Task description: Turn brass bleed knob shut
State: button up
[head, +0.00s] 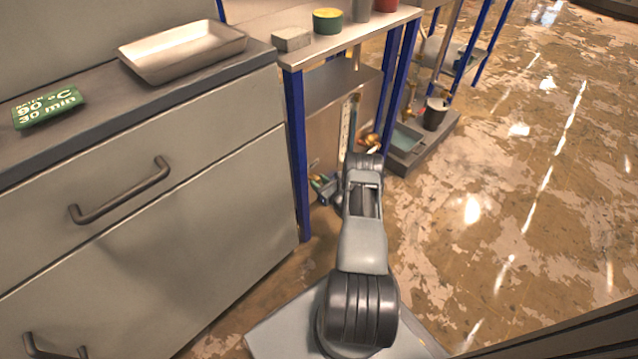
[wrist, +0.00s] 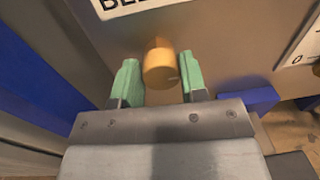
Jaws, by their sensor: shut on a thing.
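The brass bleed knob (wrist: 160,62) shows in the wrist view, sticking out from a tan panel (wrist: 215,45). A cut-off white label (wrist: 135,5) with black letters is above it. My gripper (wrist: 158,78) has its two green fingers on either side of the knob and is shut on it. A pale mark shows on the knob's right side. In the head view my arm reaches under the bench, and the gripper end is small and partly hidden there, so the knob cannot be made out clearly.
Blue bench legs (head: 298,150) stand close to my arm, and one also shows at the wrist view's left. A grey drawer cabinet (head: 150,230) is at the left. A low platform with a dark cup (head: 435,113) stands beyond. The floor (head: 500,190) at the right is open.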

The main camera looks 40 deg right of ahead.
jog(key=shift+f+n, duration=0.1)
jog(key=shift+n, duration=0.3)
jog(key=shift+f+n+t+y+b, duration=0.15)
jog(key=shift+n+y+b, duration=0.2)
jog(key=shift+n+b, duration=2.8)
jog(key=shift+n+t+y+b, duration=0.15)
jog(key=shift+n+y+b, duration=0.35)
jog(key=shift+n, duration=5.45)
jog(key=o, duration=0.9)
